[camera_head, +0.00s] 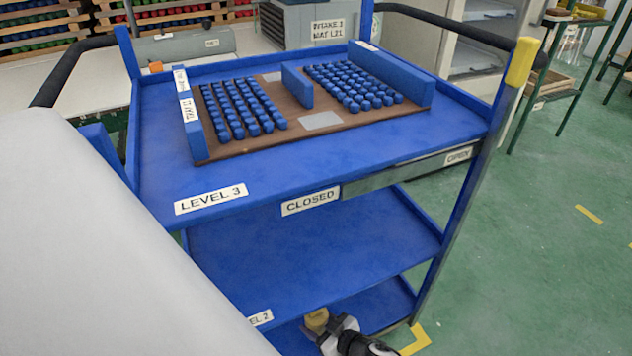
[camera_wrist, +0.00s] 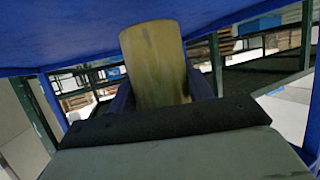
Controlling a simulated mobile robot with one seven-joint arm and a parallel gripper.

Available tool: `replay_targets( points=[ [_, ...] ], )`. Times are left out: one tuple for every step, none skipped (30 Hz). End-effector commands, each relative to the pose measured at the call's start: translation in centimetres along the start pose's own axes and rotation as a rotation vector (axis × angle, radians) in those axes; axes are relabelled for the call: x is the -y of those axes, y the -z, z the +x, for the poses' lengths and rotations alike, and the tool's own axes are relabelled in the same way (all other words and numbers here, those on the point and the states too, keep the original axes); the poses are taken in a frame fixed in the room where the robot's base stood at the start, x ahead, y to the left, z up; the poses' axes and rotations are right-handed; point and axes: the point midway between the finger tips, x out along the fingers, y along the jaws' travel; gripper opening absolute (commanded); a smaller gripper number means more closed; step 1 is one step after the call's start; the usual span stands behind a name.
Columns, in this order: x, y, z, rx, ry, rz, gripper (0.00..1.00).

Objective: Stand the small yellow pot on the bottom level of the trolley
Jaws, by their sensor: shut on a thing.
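The small yellow pot (camera_head: 317,320) is low at the front of the blue trolley (camera_head: 330,255), by the bottom level (camera_head: 383,306). My gripper (camera_head: 325,327) is shut on it. In the wrist view the yellow pot (camera_wrist: 154,60) stands out between my two dark blue fingers, and my gripper (camera_wrist: 160,92) hides its near end. A blue trolley surface spans the top of the wrist view, close to the pot. I cannot tell whether the pot touches the bottom level. Part of that level is hidden under the middle shelf.
The middle shelf (camera_head: 310,248), labelled LEVEL 2, is bare and lies above my gripper. The top level (camera_head: 265,180) holds a brown tray (camera_head: 321,121) with rows of blue pieces. A trolley post (camera_head: 465,190) stands right of my gripper. Green floor is open at right.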

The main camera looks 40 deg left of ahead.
Motion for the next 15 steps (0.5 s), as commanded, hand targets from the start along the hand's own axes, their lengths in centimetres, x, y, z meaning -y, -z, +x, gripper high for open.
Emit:
replay_targets(
  points=[
    [0.1,-0.6,0.3,-0.002,0.0,0.001,0.39],
    [0.1,-1.0,0.5,-0.002,0.0,0.002,0.39],
    [0.1,-1.6,0.7,-0.002,0.0,0.003,0.39],
    [0.1,-2.0,0.9,-0.002,0.0,0.003,0.39],
    [0.1,-2.4,1.1,-0.002,0.0,0.003,0.39],
    [0.0,-2.9,1.2,-0.002,-0.001,0.003,0.39],
    [0.1,-3.1,1.3,-0.002,-0.001,0.002,0.39],
    [0.1,-3.1,1.4,-0.002,0.0,0.002,0.39],
    [0.1,-3.1,1.4,-0.002,0.0,0.001,0.39],
    [0.1,-3.0,1.3,-0.002,0.0,0.001,0.39],
    [0.1,-3.0,1.3,-0.002,0.001,0.001,0.39],
    [0.1,-3.0,1.3,-0.002,0.001,0.001,0.39],
    [0.1,-3.0,1.3,-0.002,0.0,0.001,0.39],
    [0.1,-3.0,1.3,-0.002,0.0,0.001,0.39],
    [0.1,-3.0,1.3,-0.002,0.0,0.001,0.39]
  ],
)
